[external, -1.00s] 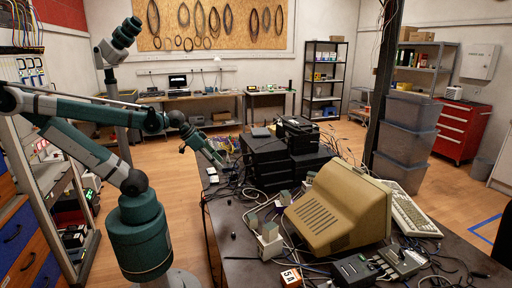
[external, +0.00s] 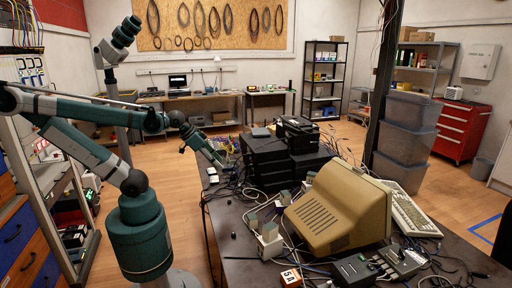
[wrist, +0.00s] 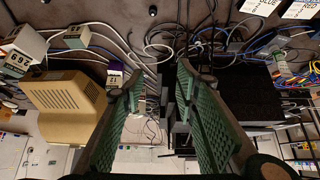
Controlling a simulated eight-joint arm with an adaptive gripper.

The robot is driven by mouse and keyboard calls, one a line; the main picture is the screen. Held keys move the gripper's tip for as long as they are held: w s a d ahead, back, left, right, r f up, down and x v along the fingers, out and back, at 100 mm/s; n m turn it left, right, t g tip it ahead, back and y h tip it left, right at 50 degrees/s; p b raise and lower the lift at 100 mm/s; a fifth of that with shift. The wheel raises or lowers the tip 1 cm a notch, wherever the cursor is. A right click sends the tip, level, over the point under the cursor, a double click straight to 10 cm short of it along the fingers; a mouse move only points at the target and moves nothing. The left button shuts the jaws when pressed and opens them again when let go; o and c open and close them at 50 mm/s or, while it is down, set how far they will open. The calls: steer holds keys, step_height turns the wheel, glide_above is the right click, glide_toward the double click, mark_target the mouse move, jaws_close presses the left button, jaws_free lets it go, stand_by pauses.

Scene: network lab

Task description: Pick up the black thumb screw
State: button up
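A small black knob-like piece, which looks like the black thumb screw (external: 233,235), stands on a bare part of the dark table near its left front edge. A small black piece that appears to be the same screw shows at the top of the wrist view (wrist: 152,11). My gripper (external: 221,163) is above the far left part of the table, well away from the screw. In the wrist view my gripper (wrist: 158,82) has its two green padded fingers spread apart, with nothing held between them. Cables and equipment lie beyond the fingers.
A beige monitor (external: 335,210) fills the middle of the table (external: 225,215), with a keyboard (external: 411,211) beside it. Black stacked equipment (external: 265,158) stands behind. Loose cables and small grey boxes (external: 270,232) lie right of the screw. The table around the screw is mostly clear.

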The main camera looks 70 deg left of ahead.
steer(key=shift+w, duration=0.1)
steer(key=m+g+p, duration=0.7)
steer(key=m+p, duration=0.1)
steer(key=m, duration=1)
glide_above(229, 201)
steer(key=shift+w+a+f, duration=0.1)
steer(key=shift+a+f, duration=0.1)
steer(key=shift+f, duration=3.3)
steer(key=shift+a+f, duration=0.15)
steer(key=shift+f, duration=3.35)
steer(key=shift+f+b, duration=0.6)
steer(key=shift+f, duration=0.7)
steer(key=shift+d+f+b, duration=0.15)
steer(key=shift+f+b, duration=0.9)
steer(key=shift+f, duration=1.55)
